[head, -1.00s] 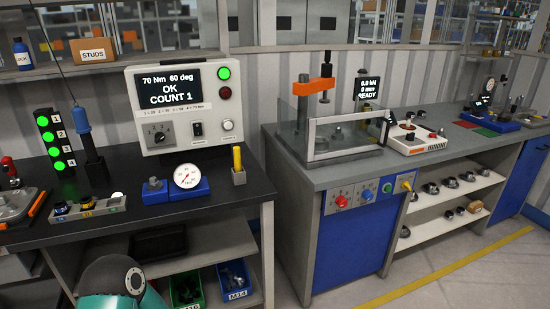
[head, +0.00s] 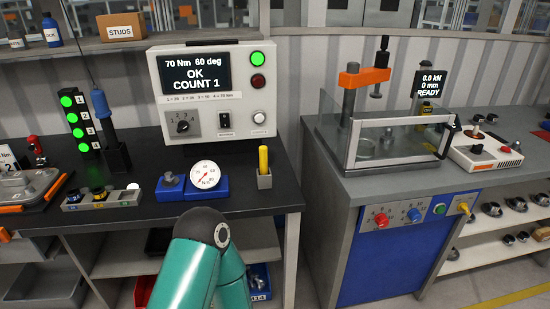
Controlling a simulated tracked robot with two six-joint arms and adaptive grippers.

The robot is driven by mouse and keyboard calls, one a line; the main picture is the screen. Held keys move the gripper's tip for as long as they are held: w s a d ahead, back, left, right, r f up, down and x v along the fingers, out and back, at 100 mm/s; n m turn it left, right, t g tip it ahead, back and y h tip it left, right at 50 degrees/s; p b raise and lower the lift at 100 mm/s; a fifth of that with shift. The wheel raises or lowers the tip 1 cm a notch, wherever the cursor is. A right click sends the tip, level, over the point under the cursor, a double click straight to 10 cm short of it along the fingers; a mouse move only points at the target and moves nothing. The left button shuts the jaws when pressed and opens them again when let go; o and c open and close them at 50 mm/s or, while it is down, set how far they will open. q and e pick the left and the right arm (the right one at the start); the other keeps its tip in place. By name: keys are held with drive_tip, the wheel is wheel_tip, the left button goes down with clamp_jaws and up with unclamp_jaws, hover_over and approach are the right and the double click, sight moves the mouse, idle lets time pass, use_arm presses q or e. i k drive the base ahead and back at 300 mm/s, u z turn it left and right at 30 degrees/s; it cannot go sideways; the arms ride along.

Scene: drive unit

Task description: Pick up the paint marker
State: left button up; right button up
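The paint marker, a yellow stick (head: 263,159), stands upright in a small grey holder (head: 264,180) near the right front corner of the black bench (head: 285,190). It is right of the blue dial gauge block (head: 205,188). A teal arm link of mine with a dark joint rises from the bottom of the head view, in front of the bench's front edge. Neither gripper shows in the head view, so I cannot see whether they are open or shut.
The controller box (head: 213,92) reads OK, COUNT 1 behind the marker. A screwdriver-like blue tool (head: 103,105) stands in a dark holder at left. A press with a clear guard (head: 396,143) stands on the grey bench to the right, across a gap.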

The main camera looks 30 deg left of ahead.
sight(263, 150)
drive_tip(key=u, duration=0.1)
drive_tip(key=i, duration=0.55)
drive_tip(key=u, duration=0.65)
